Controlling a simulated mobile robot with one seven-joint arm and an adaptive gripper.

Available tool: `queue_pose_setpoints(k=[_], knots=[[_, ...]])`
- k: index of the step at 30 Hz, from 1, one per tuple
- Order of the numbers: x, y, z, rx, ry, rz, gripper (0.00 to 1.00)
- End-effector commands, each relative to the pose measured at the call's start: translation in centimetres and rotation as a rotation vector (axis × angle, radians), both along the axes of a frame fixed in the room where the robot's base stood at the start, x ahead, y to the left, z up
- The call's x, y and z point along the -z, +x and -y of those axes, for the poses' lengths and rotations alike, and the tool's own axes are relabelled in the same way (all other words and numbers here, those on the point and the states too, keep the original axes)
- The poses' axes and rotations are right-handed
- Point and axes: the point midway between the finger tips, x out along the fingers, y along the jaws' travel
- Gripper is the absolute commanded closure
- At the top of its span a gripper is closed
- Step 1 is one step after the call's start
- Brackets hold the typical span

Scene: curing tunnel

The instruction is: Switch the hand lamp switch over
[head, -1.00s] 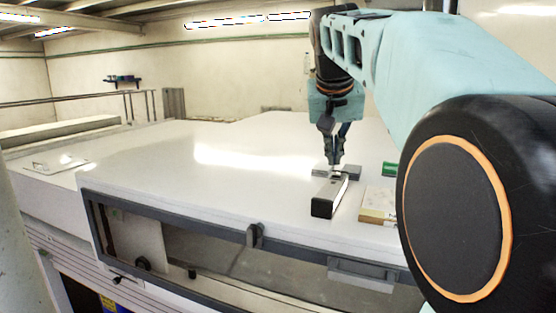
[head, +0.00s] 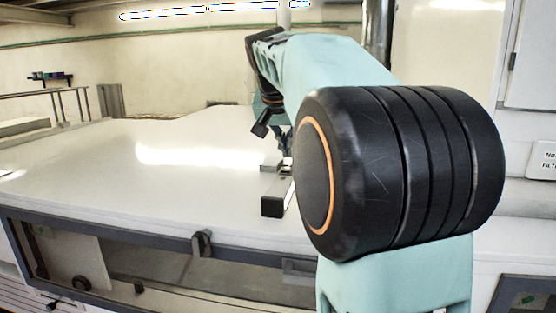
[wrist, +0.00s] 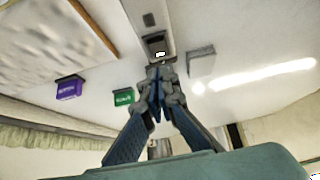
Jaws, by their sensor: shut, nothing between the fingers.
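The hand lamp (head: 279,190) is a long grey-and-white body with a black end, lying on the white top. In the wrist view the lamp (wrist: 144,12) runs in from the top edge, and its dark switch (wrist: 155,43) with a small bright spot faces the camera. My gripper (wrist: 160,76) is shut and empty, its fingertips just below the switch in that picture; I cannot tell whether they touch the lamp. In the head view my gripper (head: 285,150) is partly hidden behind my arm, and the switch cannot be made out.
The wrist view shows a green block (wrist: 123,97), a purple block (wrist: 68,88), a small grey block (wrist: 201,64) and a pale brown-edged board (wrist: 45,40) near the lamp. The white top (head: 150,165) is clear left of the lamp. A dark latch (head: 202,243) is on its front edge.

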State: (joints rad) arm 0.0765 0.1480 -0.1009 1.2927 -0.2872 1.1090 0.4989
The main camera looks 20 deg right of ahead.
Motion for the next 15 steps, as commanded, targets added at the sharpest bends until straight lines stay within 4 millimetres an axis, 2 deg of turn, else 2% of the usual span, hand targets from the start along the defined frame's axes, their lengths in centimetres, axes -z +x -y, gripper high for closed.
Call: queue_pose_setpoints(k=[6, 15], knots=[[2.3, -0.3, -0.3, -0.002, 0.001, 0.001, 1.00], [3.0, -0.4, -0.4, -0.001, 0.000, 0.003, 1.00]])
